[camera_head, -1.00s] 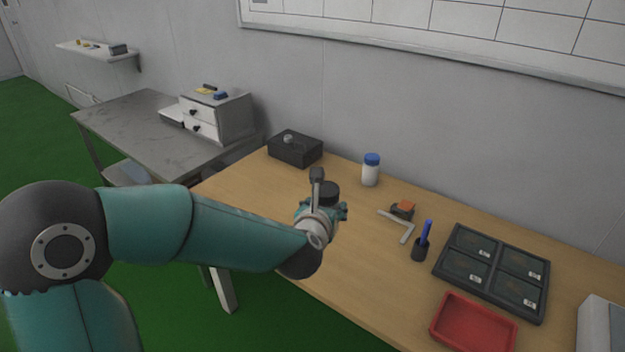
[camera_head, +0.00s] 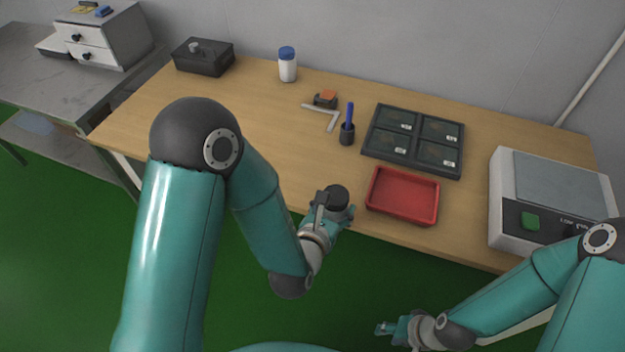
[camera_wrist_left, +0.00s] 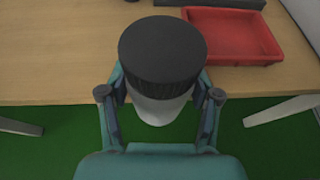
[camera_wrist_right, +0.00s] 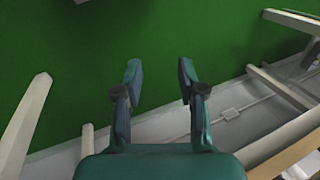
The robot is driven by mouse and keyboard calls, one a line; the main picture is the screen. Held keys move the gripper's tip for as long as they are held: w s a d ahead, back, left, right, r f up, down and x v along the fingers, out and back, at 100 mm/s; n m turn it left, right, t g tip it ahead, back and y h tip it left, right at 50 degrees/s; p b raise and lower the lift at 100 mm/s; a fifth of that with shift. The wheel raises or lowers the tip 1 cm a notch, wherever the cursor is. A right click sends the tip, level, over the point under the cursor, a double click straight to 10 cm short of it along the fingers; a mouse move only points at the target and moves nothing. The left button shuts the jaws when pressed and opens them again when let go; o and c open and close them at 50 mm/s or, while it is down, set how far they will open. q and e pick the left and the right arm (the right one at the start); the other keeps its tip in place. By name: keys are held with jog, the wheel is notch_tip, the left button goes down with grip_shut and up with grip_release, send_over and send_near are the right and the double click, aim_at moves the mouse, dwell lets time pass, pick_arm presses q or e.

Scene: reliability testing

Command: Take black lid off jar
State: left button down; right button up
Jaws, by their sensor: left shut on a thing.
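My left gripper (camera_head: 335,214) is shut on a jar (camera_wrist_left: 160,108) with a pale body and a wide black lid (camera_wrist_left: 162,50). The lid is on the jar, and the gripper's fingers close around the body below it. The jar's body is mostly hidden there by the gripper. My right gripper (camera_head: 388,329) is low at the bottom right, off the table. In the right wrist view its fingers (camera_wrist_right: 160,82) are apart and empty.
A red tray (camera_head: 372,205) lies near the table's front edge. The table's front left is clear.

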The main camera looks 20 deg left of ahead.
pick_arm(q)
jog(key=shift+s+d+f+m+h, duration=0.15)
jog(key=shift+d+f, duration=0.3)
jog(key=shift+d, duration=0.1)
jog(key=shift+s+d+f+m+h, duration=0.15)
jog(key=shift+d+f, duration=0.25)
jog(key=shift+d, duration=0.1)
pick_arm(e)
jog(key=shift+o, duration=0.3)
pick_arm(q)
jog(key=shift+s+d+f, duration=0.1)
jog(key=shift+d+f, duration=0.15)
jog(key=shift+d, duration=0.05)
pick_arm(e)
jog(key=o, duration=0.5)
jog(key=w+r+m+g+h, duration=0.4)
jog(key=w+r+m, duration=0.65)
jog(key=m, duration=1.15)
notch_tip(320, 180, up, 21)
jog(key=t, duration=0.3)
send_over(344, 198)
jog(key=shift+d+r+n, duration=0.1)
jog(key=shift+r+n, duration=0.05)
jog(key=shift+n, duration=0.15)
notch_tip(344, 198, down, 8)
jog(key=shift+r, duration=0.1)
